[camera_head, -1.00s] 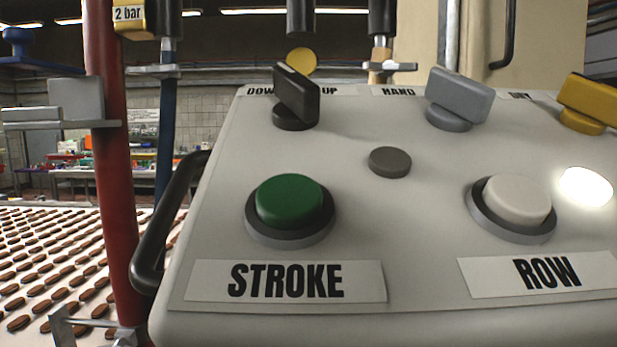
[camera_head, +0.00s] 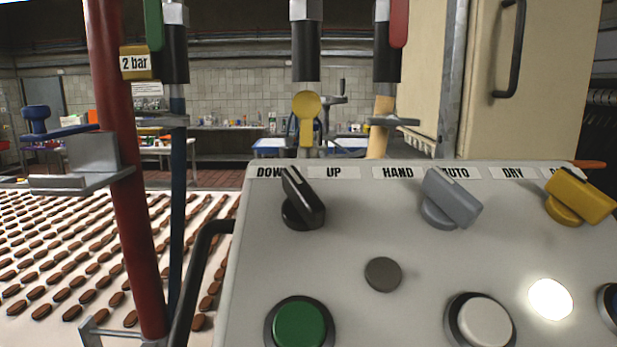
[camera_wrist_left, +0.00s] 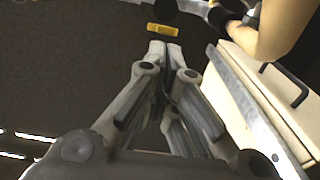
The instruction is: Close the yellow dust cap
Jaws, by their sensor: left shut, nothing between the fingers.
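The yellow dust cap (camera_head: 306,115) shows in the head view as a round disc with a narrow tab below. It hangs below a dark cylinder (camera_head: 306,52), behind the control panel.
The control panel (camera_head: 340,240) with knobs and buttons fills the lower right. A red pipe (camera_head: 120,170) and a black handle (camera_head: 205,265) stand to its left. A conveyor with rows of brown biscuits (camera_head: 70,250) lies beyond. A cream cabinet (camera_head: 545,90) is at the right.

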